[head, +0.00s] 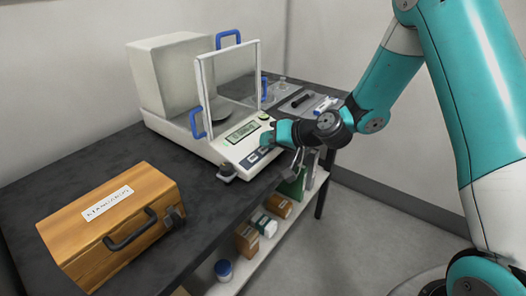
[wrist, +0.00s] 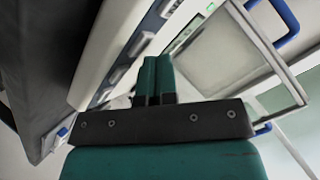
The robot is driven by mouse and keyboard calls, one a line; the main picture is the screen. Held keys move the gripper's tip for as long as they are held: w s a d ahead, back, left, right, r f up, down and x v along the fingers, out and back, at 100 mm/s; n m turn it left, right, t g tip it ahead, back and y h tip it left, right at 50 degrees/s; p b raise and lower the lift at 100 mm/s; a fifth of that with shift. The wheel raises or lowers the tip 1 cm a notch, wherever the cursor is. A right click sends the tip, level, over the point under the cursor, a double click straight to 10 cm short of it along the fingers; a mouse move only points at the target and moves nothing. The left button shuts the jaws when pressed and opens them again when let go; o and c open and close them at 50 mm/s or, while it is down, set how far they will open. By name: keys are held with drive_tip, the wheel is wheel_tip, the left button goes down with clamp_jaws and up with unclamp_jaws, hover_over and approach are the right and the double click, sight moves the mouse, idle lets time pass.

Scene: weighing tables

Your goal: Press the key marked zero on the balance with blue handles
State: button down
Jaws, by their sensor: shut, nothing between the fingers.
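The balance with blue handles (head: 205,150) stands on the dark table, with a glass draft shield (head: 228,78) and a lit display (head: 242,132). My gripper (head: 268,139) is shut and empty, at the right end of the panel beside the display, and partly covers that end. In the wrist view my shut teal fingers (wrist: 153,78) point at the balance, with several keys (wrist: 118,75) to their left. I cannot tell whether the fingertips touch the panel.
A wooden case (head: 115,225) with a label and black handle stands at the table's front left. A tray (head: 303,103) with small tools lies behind my gripper. A lower shelf (head: 262,250) holds bottles and boxes.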

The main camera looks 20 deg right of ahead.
drive_tip(key=shift+w+f+b, duration=0.1)
drive_tip(key=shift+f+b, duration=0.2)
drive_tip(key=shift+f, duration=0.05)
idle(0.6)
drive_tip(key=shift+r, duration=0.1)
drive_tip(key=shift+s+d+r+p, duration=0.1)
drive_tip(key=shift+r+p, duration=0.1)
drive_tip(key=shift+r, duration=0.15)
drive_tip(key=shift+s+r+p, duration=0.1)
drive_tip(key=shift+r+p, duration=0.05)
drive_tip(key=shift+r, duration=0.15)
drive_tip(key=shift+r, duration=0.1)
drive_tip(key=r+p, duration=0.2)
drive_tip(key=r, duration=0.1)
drive_tip(key=s+r, duration=0.1)
drive_tip(key=shift+s+d+r+p, duration=0.1)
drive_tip(key=shift+d+r+p, duration=0.2)
drive_tip(key=shift+d+p, duration=0.1)
idle(0.6)
